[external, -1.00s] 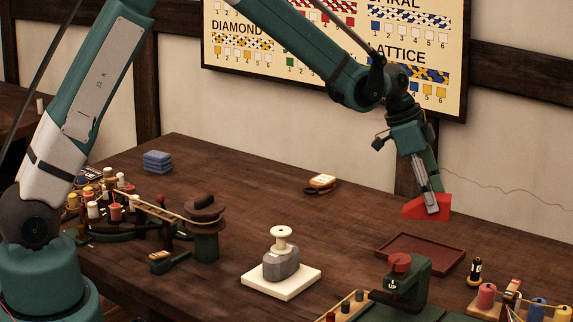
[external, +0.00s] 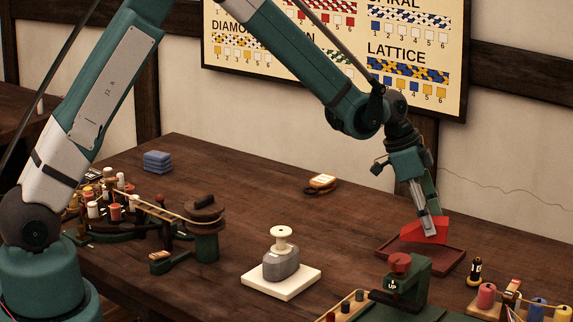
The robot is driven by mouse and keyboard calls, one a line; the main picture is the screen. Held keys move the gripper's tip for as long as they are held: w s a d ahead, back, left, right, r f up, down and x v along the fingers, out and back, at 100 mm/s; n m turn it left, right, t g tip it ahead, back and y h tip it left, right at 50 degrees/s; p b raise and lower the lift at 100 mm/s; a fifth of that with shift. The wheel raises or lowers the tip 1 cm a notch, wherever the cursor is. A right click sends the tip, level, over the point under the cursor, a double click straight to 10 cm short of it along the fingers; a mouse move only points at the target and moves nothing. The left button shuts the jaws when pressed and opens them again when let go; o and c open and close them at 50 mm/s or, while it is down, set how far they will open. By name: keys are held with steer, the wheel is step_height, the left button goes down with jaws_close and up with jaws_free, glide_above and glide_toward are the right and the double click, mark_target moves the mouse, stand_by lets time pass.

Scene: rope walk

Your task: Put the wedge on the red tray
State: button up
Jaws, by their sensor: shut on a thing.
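The red wedge (external: 417,231) is held in my gripper (external: 431,229), which is shut on it. In the external view the wedge overlaps the back part of the red tray (external: 444,261), a shallow dark-red tray on the table at the right. The wedge appears to be a little above the tray; whether its underside touches cannot be told. The tray's back left area is partly hidden behind the wedge and the gripper. No other thing shows in the tray.
A green fixture with a red knob (external: 398,262) stands just in front of the tray. A black bottle (external: 475,272) and several spools (external: 486,295) are to its right. A grey weight on a white base (external: 280,269) stands left. The table's middle back is mostly clear.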

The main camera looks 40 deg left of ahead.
mark_target(415, 227)
steer(key=shift+f, duration=1.85)
steer(key=shift+f+b, duration=0.25)
steer(key=shift+b, duration=0.15)
steer(key=o, duration=0.9)
steer(key=shift+r, duration=0.1)
steer(key=shift+o, duration=0.2)
steer(key=shift+r, duration=0.1)
steer(key=p+v, duration=0.1)
steer(key=v, duration=1)
steer(key=shift+a, duration=0.1)
steer(key=shift+s+a+r, duration=0.15)
steer(key=shift+a+r, duration=0.05)
steer(key=shift+r, duration=0.3)
